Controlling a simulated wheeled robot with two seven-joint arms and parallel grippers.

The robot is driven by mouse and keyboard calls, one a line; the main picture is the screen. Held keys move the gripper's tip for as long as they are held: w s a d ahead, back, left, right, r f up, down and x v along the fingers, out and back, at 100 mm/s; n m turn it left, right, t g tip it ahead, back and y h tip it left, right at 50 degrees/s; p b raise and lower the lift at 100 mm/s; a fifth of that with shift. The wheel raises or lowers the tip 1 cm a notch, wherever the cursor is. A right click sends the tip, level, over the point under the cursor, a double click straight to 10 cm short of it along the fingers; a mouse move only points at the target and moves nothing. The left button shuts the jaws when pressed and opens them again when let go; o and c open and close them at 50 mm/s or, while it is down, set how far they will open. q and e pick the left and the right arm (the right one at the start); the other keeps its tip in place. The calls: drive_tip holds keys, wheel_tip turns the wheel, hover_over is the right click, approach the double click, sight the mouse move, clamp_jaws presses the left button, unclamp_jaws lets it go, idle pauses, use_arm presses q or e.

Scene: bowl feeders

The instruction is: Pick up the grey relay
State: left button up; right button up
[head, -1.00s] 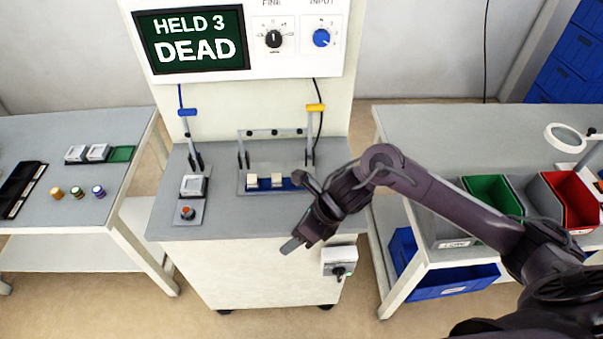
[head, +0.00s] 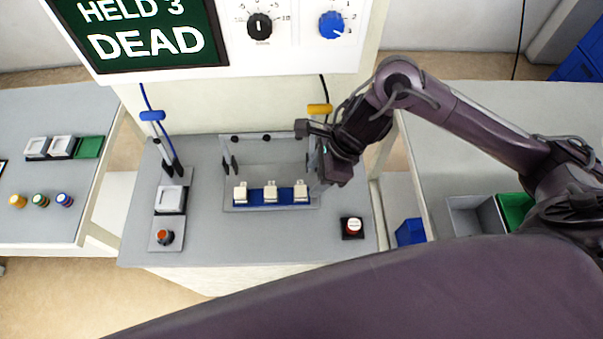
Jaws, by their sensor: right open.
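Three small cream-to-pale-grey blocks, which look like relays, stand in a row on a blue strip (head: 262,196) in a fixture on the middle bench: a left one (head: 240,193), a middle one (head: 270,193) and a right one (head: 301,193). I cannot tell a distinctly grey one by colour. My right gripper (head: 318,172) is open, beside and above the right end of the row, close to the right block. Its fingertips are small and partly hidden, and contact cannot be made out. My left gripper is not in view.
A white-framed square holder (head: 171,199) and an orange-red knob (head: 165,237) are left of the fixture. A red-and-white button (head: 352,226) is at right front. The screen (head: 145,32) reads "HELD 3 DEAD". A purple link of mine crosses the foreground.

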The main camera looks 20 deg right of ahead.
sight(302, 190)
drive_tip(key=x, duration=0.2)
drive_tip(key=p+x, duration=0.1)
drive_tip(key=shift+s+a+f, duration=0.2)
drive_tip(key=shift+a+f, duration=0.1)
drive_tip(key=shift+a, duration=0.05)
drive_tip(key=x, duration=0.2)
drive_tip(key=shift+w+f+p, duration=0.3)
drive_tip(key=shift+f+p, duration=0.05)
drive_tip(key=shift+a+f, duration=0.1)
drive_tip(key=shift+f, duration=0.3)
drive_tip(key=shift+w, duration=0.1)
drive_tip(key=c, duration=1.1)
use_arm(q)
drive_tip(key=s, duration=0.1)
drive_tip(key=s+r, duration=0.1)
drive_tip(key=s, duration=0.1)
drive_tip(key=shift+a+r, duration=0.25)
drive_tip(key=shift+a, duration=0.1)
use_arm(e)
drive_tip(key=shift+r, duration=0.1)
